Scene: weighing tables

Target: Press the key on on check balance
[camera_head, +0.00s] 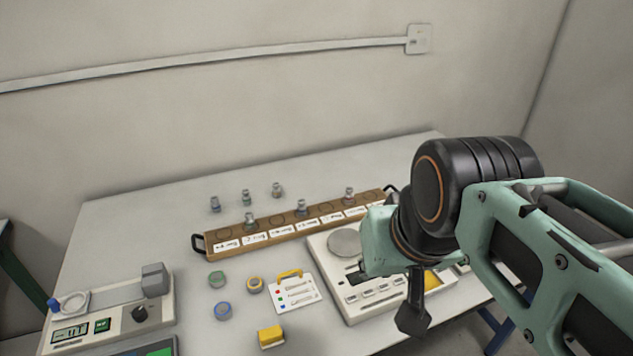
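A white balance (325,262) with a round grey pan (344,242) and a row of keys (375,290) stands at the right of the table, partly hidden by my arm. A second balance-like device (118,312) stands at the left, with a lit display (70,333), a green key (102,325) and a dark knob. I cannot read which one is the check balance. My gripper (412,318) points down over the front right of the white balance, by its keys. Its dark fingers appear as one narrow shape, so their opening is unclear. Contact with a key cannot be made out.
A labelled wooden rack (270,239) with small metal weights lies behind the balances. Several weights (246,197) stand behind it. Tape-like rings (223,310), a white card (293,296) and a yellow block (271,337) lie between the balances. The table's back left is clear.

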